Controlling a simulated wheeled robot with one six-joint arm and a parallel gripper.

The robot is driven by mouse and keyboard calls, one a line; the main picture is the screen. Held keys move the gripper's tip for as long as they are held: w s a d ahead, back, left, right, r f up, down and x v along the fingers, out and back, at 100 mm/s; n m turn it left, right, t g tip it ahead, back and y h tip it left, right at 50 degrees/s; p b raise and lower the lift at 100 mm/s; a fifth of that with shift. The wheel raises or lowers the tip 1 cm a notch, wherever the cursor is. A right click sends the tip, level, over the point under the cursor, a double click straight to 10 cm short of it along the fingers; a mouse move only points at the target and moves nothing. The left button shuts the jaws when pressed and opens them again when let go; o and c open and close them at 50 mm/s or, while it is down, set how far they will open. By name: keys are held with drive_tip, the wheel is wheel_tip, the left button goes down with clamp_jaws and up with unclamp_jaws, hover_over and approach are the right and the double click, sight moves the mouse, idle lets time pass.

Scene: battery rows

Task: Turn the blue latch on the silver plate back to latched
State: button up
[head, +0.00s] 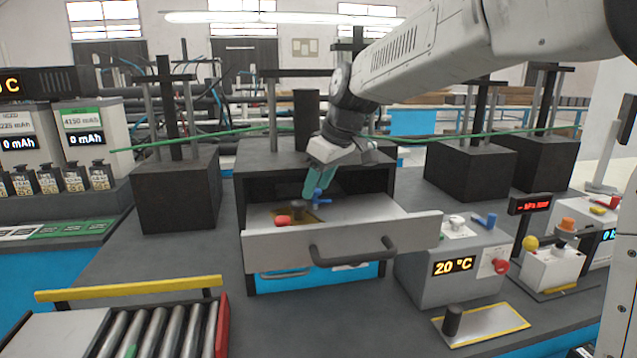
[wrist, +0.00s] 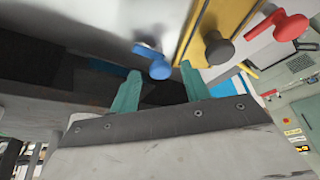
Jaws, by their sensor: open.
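A blue latch (head: 321,198) sits inside the pulled-out drawer; in the wrist view it shows its rounded blue end (wrist: 155,63) on a silver-grey surface (wrist: 165,18). My gripper (head: 308,194) reaches down into the drawer from above, right beside the blue latch. In the wrist view its teal fingers (wrist: 160,72) are spread apart, with the latch's blue end between and just past the tips. I cannot tell whether a finger touches it. The gripper holds nothing.
A dark knob (wrist: 218,48) and a red latch (wrist: 282,28) stand near the blue one. The drawer front (head: 340,243) with its handle rises ahead of them. A grey box (head: 455,265) at the right carries another blue lever (head: 485,220). A roller tray (head: 150,330) lies front left.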

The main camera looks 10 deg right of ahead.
drive_tip(key=c, duration=1)
drive_tip(key=shift+m, duration=0.3)
drive_tip(key=m, duration=0.2)
drive_tip(key=m+t+h, duration=0.1)
drive_tip(key=shift+s+a+m, duration=0.15)
drive_tip(key=shift+a+m, duration=0.05)
drive_tip(key=shift+m, duration=0.2)
drive_tip(key=m+h, duration=0.2)
drive_tip(key=m, duration=0.2)
drive_tip(key=shift+a, duration=0.2)
drive_tip(key=m+h, duration=0.1)
drive_tip(key=m, duration=0.1)
drive_tip(key=m+h, duration=0.1)
drive_tip(key=m, duration=0.2)
drive_tip(key=shift+a, duration=0.2)
drive_tip(key=shift+a+m+g+h, duration=0.1)
drive_tip(key=shift+m+g+h, duration=0.45)
drive_tip(key=shift+m, duration=1.65)
